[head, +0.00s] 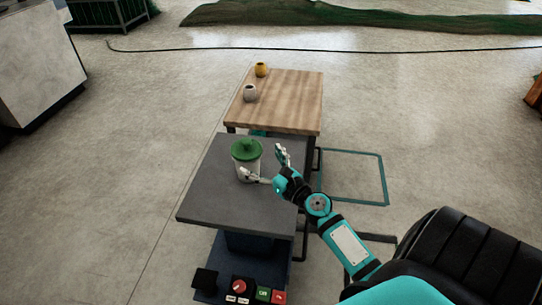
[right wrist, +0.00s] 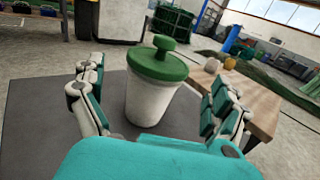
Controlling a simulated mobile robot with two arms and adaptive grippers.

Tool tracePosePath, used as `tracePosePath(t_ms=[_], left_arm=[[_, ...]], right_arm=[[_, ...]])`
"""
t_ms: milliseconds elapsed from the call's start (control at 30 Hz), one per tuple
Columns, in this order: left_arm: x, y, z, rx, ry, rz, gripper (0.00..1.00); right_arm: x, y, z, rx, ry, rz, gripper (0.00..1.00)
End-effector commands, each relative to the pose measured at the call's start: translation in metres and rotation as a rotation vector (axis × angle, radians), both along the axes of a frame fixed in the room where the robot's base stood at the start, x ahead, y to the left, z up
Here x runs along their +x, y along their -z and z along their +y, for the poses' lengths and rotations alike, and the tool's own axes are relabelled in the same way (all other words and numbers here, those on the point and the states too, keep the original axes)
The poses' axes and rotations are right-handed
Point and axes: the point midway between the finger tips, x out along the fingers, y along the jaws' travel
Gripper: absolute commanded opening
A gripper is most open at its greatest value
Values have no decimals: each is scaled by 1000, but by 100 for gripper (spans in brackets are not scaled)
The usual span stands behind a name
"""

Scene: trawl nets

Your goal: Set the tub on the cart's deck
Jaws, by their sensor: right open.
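The tub (head: 247,165) is a white, slightly tapered pot with a green knobbed lid. It stands upright on a dark grey flat top (head: 205,192); I cannot tell for sure whether this is the cart's deck. My right gripper (head: 264,164) is open at the tub's right side, one finger reaching across the tub's lower front. In the right wrist view the tub (right wrist: 150,103) shows between the two spread fingers (right wrist: 155,112), with gaps on both sides. The left gripper is not in view.
A wooden top (head: 290,100) adjoins behind, with a yellow pot (head: 261,69) and a pale pot (head: 250,93) at its left edge. A control box (head: 240,288) with buttons sits below the grey top. A teal rectangle (head: 385,180) lies right. The grey top's left part is clear.

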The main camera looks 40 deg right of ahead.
Motion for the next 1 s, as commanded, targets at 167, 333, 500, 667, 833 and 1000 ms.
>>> tracePosePath(t_ms=[167,333,500,667,833,1000], left_arm=[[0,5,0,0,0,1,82],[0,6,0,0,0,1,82],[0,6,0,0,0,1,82],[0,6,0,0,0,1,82],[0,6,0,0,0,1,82],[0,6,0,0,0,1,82]], right_arm=[[-31,2,0,0,0,1,100],[-43,1,7,-42,-22,5,100],[-60,11,87,-503,-280,37,100],[-117,52,184,-1303,-730,10,100],[-191,92,211,-2062,-1231,-90,100],[-245,101,190,-2486,-1661,-170,100]])
